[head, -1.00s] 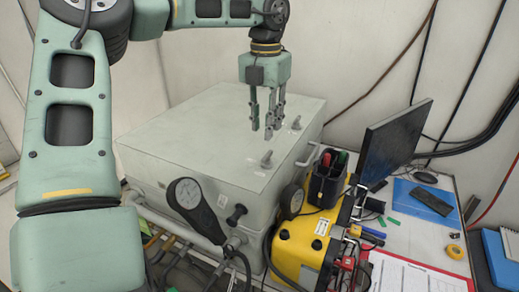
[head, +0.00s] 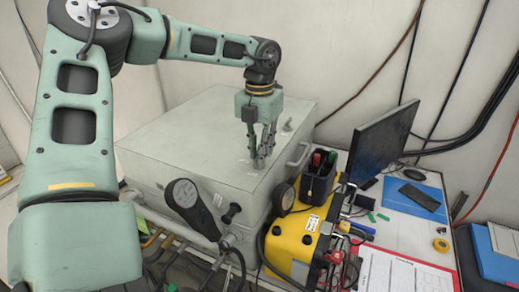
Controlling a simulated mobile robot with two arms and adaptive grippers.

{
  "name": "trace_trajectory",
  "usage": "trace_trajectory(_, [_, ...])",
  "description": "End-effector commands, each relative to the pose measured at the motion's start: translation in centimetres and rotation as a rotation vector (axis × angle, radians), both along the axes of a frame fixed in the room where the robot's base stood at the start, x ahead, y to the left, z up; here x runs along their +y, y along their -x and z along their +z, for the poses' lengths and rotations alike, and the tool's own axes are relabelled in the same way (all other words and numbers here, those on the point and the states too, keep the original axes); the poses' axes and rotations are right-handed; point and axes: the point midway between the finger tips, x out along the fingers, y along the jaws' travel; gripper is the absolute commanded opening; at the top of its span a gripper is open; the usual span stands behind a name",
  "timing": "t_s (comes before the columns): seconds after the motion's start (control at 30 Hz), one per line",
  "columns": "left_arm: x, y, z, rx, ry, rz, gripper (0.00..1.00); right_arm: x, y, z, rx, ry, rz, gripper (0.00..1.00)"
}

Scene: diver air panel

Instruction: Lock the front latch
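The grey case (head: 190,145) has a large flat lid with two small latches near its right side. The front latch (head: 258,163) is mostly hidden behind the fingers of my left gripper (head: 260,156). This gripper points straight down, with its fingertips low at the latch, one on either side of it. The fingers look apart; whether they touch the latch I cannot tell. The rear latch (head: 288,124) stands free on the lid behind the gripper. My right gripper is not in view.
To the right are a yellow unit (head: 295,245), a black holder (head: 319,175), a monitor (head: 382,140) and a desk with papers (head: 400,270). The lid's left part is clear.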

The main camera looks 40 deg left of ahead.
Motion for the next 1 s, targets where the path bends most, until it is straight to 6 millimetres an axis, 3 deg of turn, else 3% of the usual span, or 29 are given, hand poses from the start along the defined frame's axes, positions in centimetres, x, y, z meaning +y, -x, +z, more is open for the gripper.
trace_trajectory(0.13, [0.0,0.0,0.0,0.0,0.0,0.0,0.0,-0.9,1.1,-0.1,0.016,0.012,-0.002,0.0])
trace_trajectory(0.63, [0.0,0.0,-0.1,0.001,0.0,-0.032,0.0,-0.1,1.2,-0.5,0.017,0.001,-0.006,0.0])
trace_trajectory(1.0, [0.0,0.0,-0.3,0.002,-0.001,-0.271,0.0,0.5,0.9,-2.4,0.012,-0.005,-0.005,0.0])
